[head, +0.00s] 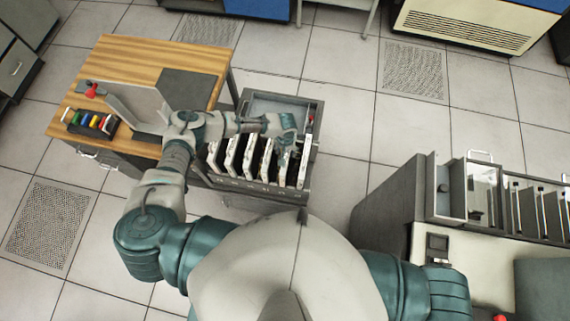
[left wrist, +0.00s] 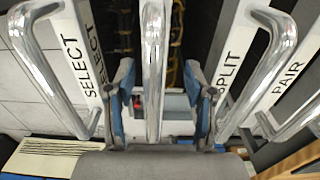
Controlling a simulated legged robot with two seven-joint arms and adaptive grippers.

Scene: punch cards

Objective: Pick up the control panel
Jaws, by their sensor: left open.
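Several white upright control panels stand in a row in a grey rack (head: 262,188); one of them (head: 250,155) shows left of my gripper. My left gripper (head: 287,140) is over the right part of the row. In the left wrist view, panels marked SELECT (left wrist: 82,45), SPLIT (left wrist: 232,55) and PAIR (left wrist: 290,75) have chrome handles. My left gripper's two fingers (left wrist: 160,100) are open, one on each side of the middle chrome handle (left wrist: 153,60). Contact cannot be told. The middle panel's label is hidden. My right gripper is out of view.
A wooden-topped table (head: 130,58) adjoins the rack at left, holding a small tray with coloured items (head: 92,123) and a red knob (head: 92,90). A grey machine with another rack of panels (head: 515,210) stands at right. Tiled floor between is clear.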

